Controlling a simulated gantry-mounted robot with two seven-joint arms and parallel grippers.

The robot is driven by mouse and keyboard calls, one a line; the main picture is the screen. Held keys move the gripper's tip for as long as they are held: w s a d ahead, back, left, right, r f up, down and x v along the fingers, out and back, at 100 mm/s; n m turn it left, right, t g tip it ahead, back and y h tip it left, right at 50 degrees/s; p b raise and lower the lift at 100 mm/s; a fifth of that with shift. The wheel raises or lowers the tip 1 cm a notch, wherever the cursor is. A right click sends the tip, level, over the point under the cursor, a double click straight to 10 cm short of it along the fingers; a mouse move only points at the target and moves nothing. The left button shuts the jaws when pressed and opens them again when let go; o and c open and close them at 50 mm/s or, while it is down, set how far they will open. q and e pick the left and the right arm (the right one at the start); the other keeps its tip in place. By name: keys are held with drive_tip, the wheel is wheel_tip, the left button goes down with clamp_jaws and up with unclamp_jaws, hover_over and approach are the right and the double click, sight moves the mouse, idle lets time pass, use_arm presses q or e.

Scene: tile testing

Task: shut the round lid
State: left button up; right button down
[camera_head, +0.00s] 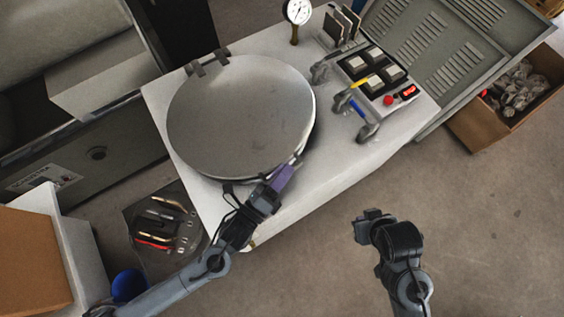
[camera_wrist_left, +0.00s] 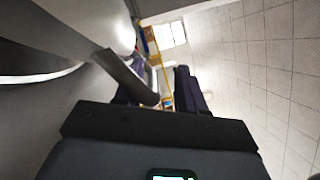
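The round lid (camera_head: 240,115) is a grey metal disc over the round body on the white bench, hinged at its upper left. A thin dark band shows under its right and lower rim; I cannot tell if it is fully down. In the left wrist view the curved rim (camera_wrist_left: 40,78) is at the left, and a grey bar like a handle (camera_wrist_left: 128,76) reaches between the fingers. My left gripper (camera_head: 287,174) is at the lid's lower right rim, its fingers apart (camera_wrist_left: 160,90). My right gripper (camera_head: 370,214) is away from the lid, over the floor; its fingers are unclear.
The white bench (camera_head: 330,165) also carries a panel of switches (camera_head: 375,72), clamp-like handles (camera_head: 368,130) and a gauge (camera_head: 298,12). A cardboard box (camera_head: 480,125) stands at right. A dark tray of tools (camera_head: 150,215) lies at lower left. The floor at lower right is clear.

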use_arm(q)
drive_tip(key=shift+a, duration=0.1)
drive_tip(key=shift+s+a, duration=0.2)
drive_tip(key=shift+s, duration=0.05)
drive_tip(key=p+v, duration=0.1)
drive_tip(key=v, duration=0.9)
drive_tip(key=shift+f+p, duration=0.1)
drive_tip(key=shift+p, duration=0.25)
drive_tip(key=shift+s, duration=0.1)
